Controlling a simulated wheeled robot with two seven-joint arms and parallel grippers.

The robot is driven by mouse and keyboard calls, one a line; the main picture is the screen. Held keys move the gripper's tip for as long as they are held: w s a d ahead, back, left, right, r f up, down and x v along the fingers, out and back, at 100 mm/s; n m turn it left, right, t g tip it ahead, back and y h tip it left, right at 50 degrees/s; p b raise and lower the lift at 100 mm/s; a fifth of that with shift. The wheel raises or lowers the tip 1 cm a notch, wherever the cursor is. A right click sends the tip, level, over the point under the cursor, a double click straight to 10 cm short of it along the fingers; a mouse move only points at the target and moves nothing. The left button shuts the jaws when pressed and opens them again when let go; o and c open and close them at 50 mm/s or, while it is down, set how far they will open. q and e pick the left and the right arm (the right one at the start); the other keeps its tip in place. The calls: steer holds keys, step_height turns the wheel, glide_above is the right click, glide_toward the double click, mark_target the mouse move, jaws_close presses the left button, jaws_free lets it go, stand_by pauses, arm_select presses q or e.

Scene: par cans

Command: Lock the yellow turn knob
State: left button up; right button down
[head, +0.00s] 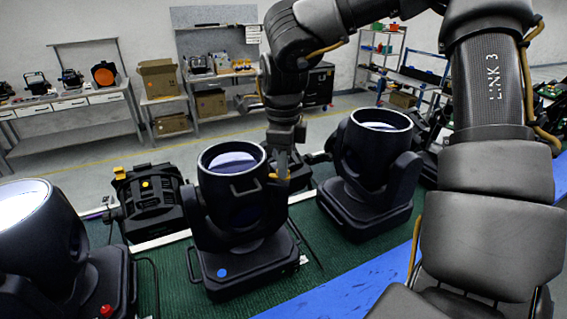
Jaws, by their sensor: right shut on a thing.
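My right arm comes in from the right and reaches over the middle black par can (232,190). Its right gripper (283,172) points down at the right side of that can's head, by the upper rim. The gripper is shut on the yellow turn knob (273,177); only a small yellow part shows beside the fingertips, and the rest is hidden. I cannot tell how far the knob is turned. The can stands upright on its square base with a blue button (222,272). My left gripper is not in view.
Another black can (372,150) stands to the right and one (35,240) at the left edge, with a red button (107,311). A black lamp with yellow knobs (150,205) is behind. All stand on a green mat (175,285) with a blue strip (345,290).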

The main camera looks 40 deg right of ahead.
steer(key=c, duration=1.5)
jaws_free()
steer(key=shift+c, duration=0.2)
step_height(320, 180, up, 11)
steer(key=shift+f, duration=0.15)
